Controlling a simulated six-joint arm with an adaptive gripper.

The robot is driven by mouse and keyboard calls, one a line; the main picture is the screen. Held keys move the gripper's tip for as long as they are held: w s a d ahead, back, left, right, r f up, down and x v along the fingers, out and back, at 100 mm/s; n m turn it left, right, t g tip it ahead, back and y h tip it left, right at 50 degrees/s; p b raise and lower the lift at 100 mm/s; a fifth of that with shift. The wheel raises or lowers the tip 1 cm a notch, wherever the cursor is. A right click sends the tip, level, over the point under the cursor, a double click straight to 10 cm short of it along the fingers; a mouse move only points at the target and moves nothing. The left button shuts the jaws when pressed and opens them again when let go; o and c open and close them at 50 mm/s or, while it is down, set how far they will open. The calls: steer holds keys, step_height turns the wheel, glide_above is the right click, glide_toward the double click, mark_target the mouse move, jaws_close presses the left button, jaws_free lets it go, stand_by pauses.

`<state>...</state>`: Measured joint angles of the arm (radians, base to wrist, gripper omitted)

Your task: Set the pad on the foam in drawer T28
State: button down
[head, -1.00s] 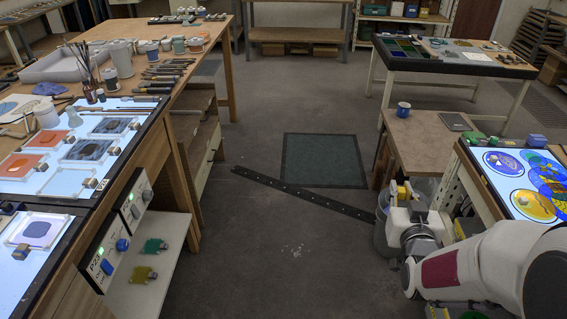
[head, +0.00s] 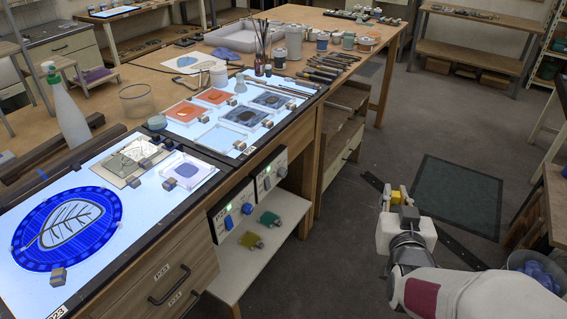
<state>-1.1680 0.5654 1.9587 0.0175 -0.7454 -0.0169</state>
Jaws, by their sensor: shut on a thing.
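My gripper (head: 397,194) is at the right of the head view, above the open floor and apart from the benches. It is shut on a small yellow thing (head: 391,197), seen small at its tip. I cannot tell whether this is the pad. Two similar coloured pieces, one yellow (head: 250,240) and one green (head: 270,218), lie on the white shelf (head: 234,262) under the light bench. A closed wooden drawer (head: 172,282) with a dark handle is at the lower left; its label appears to read P23. I see no foam and no label T28.
The light table (head: 140,232) at the left carries a blue round glass panel (head: 66,231) and small panes. A spray bottle (head: 66,108) stands behind it. A dark floor mat (head: 460,195) and a bucket (head: 535,266) are at the right. Floor between is clear.

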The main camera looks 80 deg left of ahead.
steer(key=s+a+r+n+g+y, duration=0.1)
steer(key=s+a+n+g, duration=0.3)
steer(key=s, duration=1.1)
steer(key=s+a+r+n+g, duration=0.15)
steer(key=s+a, duration=0.45)
steer(key=s, duration=0.9)
steer(key=s+d+n+g, duration=0.1)
steer(key=s+g, duration=0.2)
steer(key=s, duration=1.2)
steer(key=s+d+r+n+g, duration=0.1)
steer(key=s+n+g, duration=0.1)
steer(key=s, duration=1.3)
steer(key=shift+s+d+r+g+h, duration=0.25)
steer(key=shift+s+g+h, duration=0.15)
steer(key=shift+g, duration=0.45)
steer(key=shift+w+f+n, duration=0.1)
steer(key=shift+n, duration=0.15)
glide_above(127, 243)
steer(key=shift+f, duration=3.1)
steer(key=shift+f, duration=1.85)
steer(key=shift+f, duration=0.15)
